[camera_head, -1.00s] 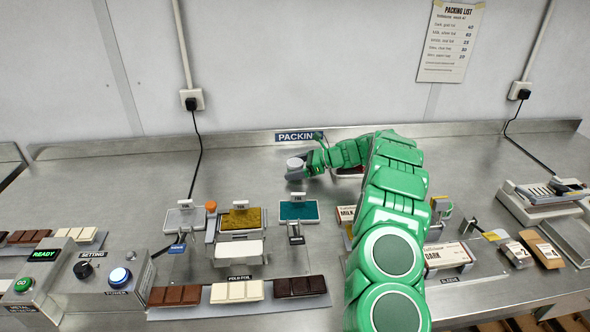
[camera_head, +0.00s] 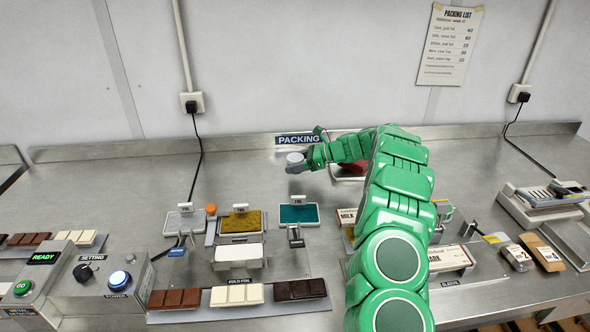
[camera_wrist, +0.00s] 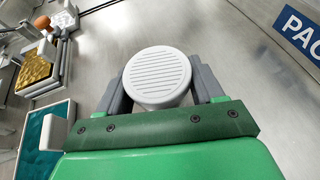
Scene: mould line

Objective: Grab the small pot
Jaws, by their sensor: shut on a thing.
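The small pot (camera_wrist: 157,76) is in the middle of the wrist view, with a round, ridged, pale grey lid. My gripper (camera_wrist: 160,84) has its grey fingers on both sides of it and is shut on it. In the head view the small pot (camera_head: 295,158) shows as a pale round top at the end of my green arm. My gripper (camera_head: 297,166) is over the back of the steel bench, just below the PACKING sign. Whether the pot touches the bench is hard to tell.
The teal foil stand (camera_head: 298,214) and gold foil stand (camera_head: 240,222) are in front of my gripper. A red-topped item (camera_head: 352,170) is partly hidden behind my arm. Chocolate bars lie on a grey strip (camera_head: 240,307) at the front.

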